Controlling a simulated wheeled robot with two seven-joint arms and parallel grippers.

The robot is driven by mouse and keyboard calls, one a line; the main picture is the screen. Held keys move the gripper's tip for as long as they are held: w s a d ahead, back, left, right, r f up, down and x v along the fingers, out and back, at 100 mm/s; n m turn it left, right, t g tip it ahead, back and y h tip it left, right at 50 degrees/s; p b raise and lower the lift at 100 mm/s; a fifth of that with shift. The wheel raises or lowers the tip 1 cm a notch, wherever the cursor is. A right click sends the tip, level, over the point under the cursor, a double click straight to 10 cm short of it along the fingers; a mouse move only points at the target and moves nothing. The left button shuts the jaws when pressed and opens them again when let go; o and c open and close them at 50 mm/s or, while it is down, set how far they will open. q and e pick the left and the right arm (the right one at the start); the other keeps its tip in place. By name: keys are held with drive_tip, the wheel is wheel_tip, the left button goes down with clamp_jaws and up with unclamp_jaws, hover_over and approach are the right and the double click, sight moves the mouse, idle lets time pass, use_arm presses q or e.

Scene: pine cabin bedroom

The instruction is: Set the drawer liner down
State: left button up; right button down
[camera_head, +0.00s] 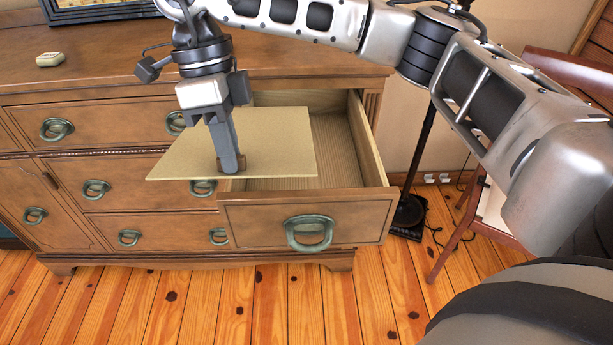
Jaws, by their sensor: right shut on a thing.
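The drawer liner (270,140) is a thin, flat, beige sheet. It is held about level above the left part of the open drawer (340,165) and sticks out past its left side, in front of the closed drawers. My right gripper (232,168) points down and is shut on the liner near its front edge. My right arm comes in from the right, over the dresser. The drawer's right part shows a bare bottom; its left part is hidden under the liner. My left gripper is not in view.
The wooden dresser (110,75) has several closed drawers with green ring handles. A dark lamp stand (409,208) and a wooden chair (462,235) stand at the right. The plank floor in front is clear.

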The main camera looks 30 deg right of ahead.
drive_tip(key=p, duration=0.1)
approach(306, 151)
drive_tip(key=x, duration=0.3)
drive_tip(key=s+x, duration=0.1)
drive_tip(key=x, duration=0.1)
drive_tip(key=shift+s+d+f, duration=0.1)
drive_tip(key=shift+s+d, duration=0.05)
drive_tip(key=shift+d, duration=0.15)
wheel_tip(306, 151, down, 8)
drive_tip(key=shift+a+r, duration=0.1)
drive_tip(key=shift+a, duration=0.1)
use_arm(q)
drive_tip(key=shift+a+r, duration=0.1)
use_arm(e)
drive_tip(key=shift+f, duration=2.2)
drive_tip(key=shift+f, duration=0.15)
drive_tip(key=c, duration=1.4)
unclamp_jaws()
